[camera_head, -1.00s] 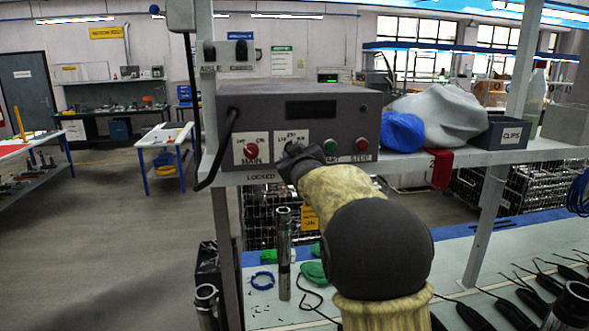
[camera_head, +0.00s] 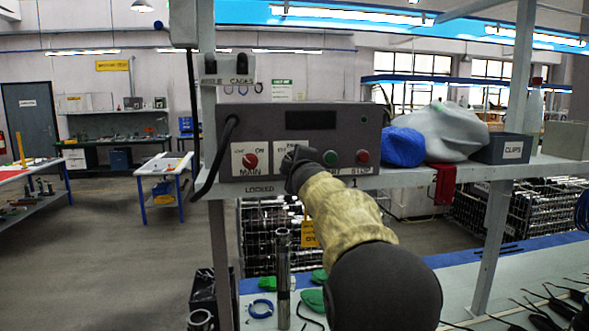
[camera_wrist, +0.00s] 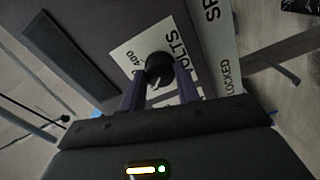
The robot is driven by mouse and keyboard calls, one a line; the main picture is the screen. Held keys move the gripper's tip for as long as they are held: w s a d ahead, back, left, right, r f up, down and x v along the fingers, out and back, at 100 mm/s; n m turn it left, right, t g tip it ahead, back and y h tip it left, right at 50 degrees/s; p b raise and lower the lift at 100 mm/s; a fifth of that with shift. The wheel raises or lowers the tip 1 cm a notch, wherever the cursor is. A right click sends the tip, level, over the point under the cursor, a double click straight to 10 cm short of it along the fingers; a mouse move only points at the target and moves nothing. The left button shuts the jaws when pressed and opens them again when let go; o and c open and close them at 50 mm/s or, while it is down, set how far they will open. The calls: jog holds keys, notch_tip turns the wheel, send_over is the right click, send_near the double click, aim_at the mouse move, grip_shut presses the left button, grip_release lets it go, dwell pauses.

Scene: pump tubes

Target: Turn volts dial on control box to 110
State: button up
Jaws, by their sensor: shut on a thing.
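The dark grey control box (camera_head: 345,142) stands on a shelf in the head view, with a dark display on its front. Its volts dial is a black knob (camera_wrist: 160,66) on a white plate (camera_wrist: 127,62) marked VOLTS and 400 in the wrist view. My gripper (camera_wrist: 160,84) is shut on the knob, one finger on each side of it. In the head view my gripper (camera_head: 297,163) covers the dial and most of its plate, so the pointer and the other numbers are hidden. I cannot tell which number the dial points at.
A red MAIN dial (camera_head: 250,161) lies left of my gripper; a green button (camera_head: 330,158) and a red button (camera_head: 362,157) lie right of it. A blue bag (camera_head: 403,146) and a CLIPS bin (camera_head: 508,148) stand on the shelf (camera_head: 420,178).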

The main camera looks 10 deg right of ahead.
jog(key=shift+n, duration=0.5)
jog(key=shift+a, duration=0.1)
jog(key=o, duration=1)
jog(key=shift+s, duration=0.1)
jog(key=s+b, duration=0.8)
jog(key=s, duration=0.9)
jog(key=shift+s, duration=0.1)
